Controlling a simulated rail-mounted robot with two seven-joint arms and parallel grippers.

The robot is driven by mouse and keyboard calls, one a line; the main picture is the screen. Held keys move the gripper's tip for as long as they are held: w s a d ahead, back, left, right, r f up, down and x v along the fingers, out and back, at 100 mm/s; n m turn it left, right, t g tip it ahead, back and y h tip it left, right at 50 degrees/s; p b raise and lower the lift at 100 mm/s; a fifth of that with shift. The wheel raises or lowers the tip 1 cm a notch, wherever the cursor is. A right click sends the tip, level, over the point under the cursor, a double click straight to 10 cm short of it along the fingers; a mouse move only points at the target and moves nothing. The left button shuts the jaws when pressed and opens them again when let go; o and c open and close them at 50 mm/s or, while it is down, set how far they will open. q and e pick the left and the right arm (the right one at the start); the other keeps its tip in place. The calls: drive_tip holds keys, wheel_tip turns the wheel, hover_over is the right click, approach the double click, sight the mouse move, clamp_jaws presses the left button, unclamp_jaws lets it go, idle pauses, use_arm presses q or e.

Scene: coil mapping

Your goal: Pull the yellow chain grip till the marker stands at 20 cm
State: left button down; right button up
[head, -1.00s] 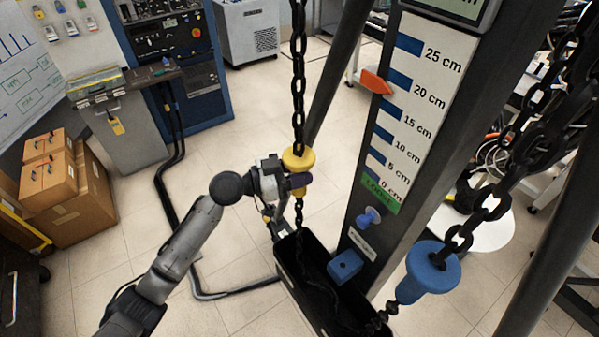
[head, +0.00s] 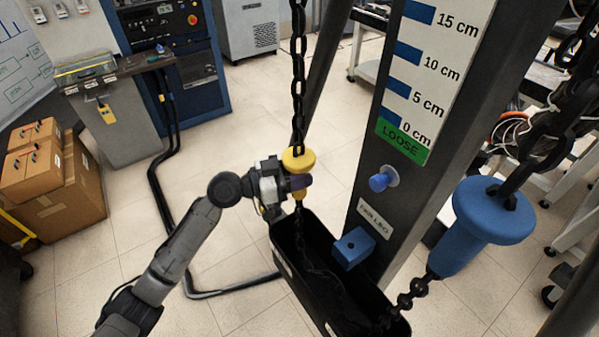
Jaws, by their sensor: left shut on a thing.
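The yellow chain grip (head: 299,159) hangs on the black chain (head: 298,75) left of the post. My left gripper (head: 296,182) is shut on the yellow grip, from its left side. The scale board (head: 427,68) shows only marks from 0 cm to 15 cm, with a green LOOSE band (head: 402,142) at the bottom. The orange marker is not in view now; the scale above 15 cm is cut off by the top edge. My right gripper is not in view.
A blue chain grip (head: 480,222) hangs at the right. A blue knob (head: 382,179) and a blue block (head: 354,248) sit on the post. A black chain bin (head: 283,237) stands below. Cardboard boxes (head: 62,205) are at the left.

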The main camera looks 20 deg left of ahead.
use_arm(q)
drive_tip(key=shift+f, duration=0.2)
drive_tip(key=c, duration=0.9)
unclamp_jaws()
drive_tip(key=shift+o, duration=1.1)
drive_tip(key=shift+r, duration=0.15)
drive_tip(key=shift+a, duration=0.1)
drive_tip(key=b+v, duration=0.2)
drive_tip(key=v, duration=1.1)
drive_tip(key=shift+s+a, duration=0.2)
drive_tip(key=shift+a, duration=0.05)
